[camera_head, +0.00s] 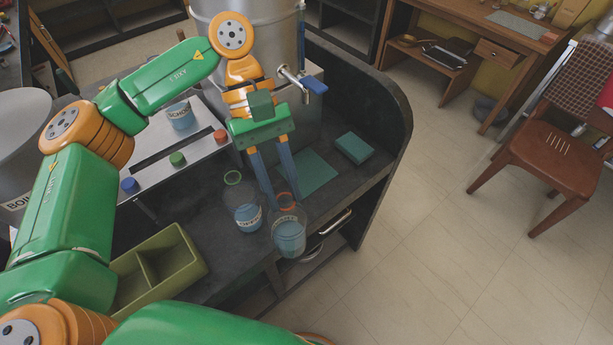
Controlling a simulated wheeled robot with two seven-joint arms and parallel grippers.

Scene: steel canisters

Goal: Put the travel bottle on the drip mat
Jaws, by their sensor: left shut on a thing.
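My left gripper (284,200) points down over the counter, its two long blue-grey fingers shut on a clear bottle with an orange collar and bluish contents (290,236). The bottle hangs about upright and overlaps the counter's front edge in the picture; I cannot tell how high it is. A similar bottle with a green collar (244,211) stands just left of it. Their labels are too small to read surely, so I cannot confirm which is the travel bottle. A flat teal mat (314,176), likely the drip mat, lies behind the fingers, partly hidden. My right gripper is out of view.
A teal block (355,149) lies right of the mat. A large steel canister (278,38) with a blue-handled tap (309,84) stands behind. A metal panel with coloured knobs (150,180) and a labelled cup (181,115) is left. An olive divided tray (160,263) sits front left.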

